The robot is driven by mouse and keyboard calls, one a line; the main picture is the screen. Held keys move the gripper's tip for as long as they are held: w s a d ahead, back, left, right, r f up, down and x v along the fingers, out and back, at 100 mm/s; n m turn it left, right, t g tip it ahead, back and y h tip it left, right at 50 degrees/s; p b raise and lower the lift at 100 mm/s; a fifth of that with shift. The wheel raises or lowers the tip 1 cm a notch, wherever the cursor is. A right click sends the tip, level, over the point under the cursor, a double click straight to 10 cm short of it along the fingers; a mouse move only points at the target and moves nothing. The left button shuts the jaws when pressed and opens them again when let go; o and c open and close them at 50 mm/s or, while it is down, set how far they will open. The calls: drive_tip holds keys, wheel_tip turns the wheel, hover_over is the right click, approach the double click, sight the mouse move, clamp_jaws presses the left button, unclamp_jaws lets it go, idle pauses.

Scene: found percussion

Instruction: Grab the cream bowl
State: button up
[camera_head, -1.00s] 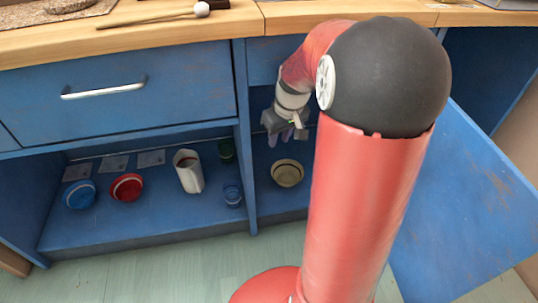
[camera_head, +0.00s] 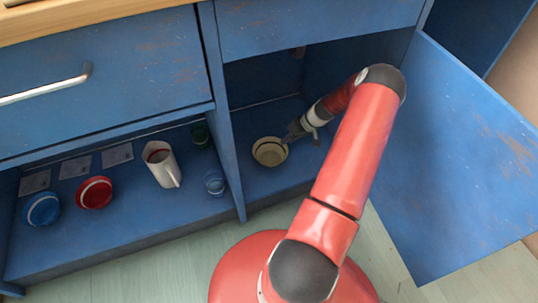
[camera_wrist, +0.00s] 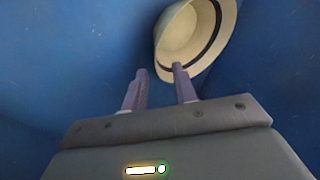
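The cream bowl (camera_head: 270,152) stands on the floor of the right-hand blue cabinet compartment. In the wrist view the bowl (camera_wrist: 190,38) is at the top, right of centre. My gripper (camera_head: 288,138) is at the bowl's right rim in the head view. In the wrist view its two fingers (camera_wrist: 160,70) are apart, with a gap between them. The right fingertip overlaps the bowl's near edge; I cannot tell whether they touch. The left fingertip is left of the bowl, over blue surface.
A blue divider (camera_head: 224,130) separates this compartment from the left one. There stand a blue bowl (camera_head: 42,209), a red bowl (camera_head: 95,193), a white pitcher (camera_head: 163,165), a blue glass (camera_head: 214,183) and a green cup (camera_head: 201,136). An open blue door (camera_head: 460,160) is at the right.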

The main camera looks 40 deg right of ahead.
sight(271, 154)
drive_tip(key=x, duration=0.5)
drive_tip(key=shift+f+b, duration=0.3)
drive_tip(key=shift+f, duration=0.1)
clamp_jaws()
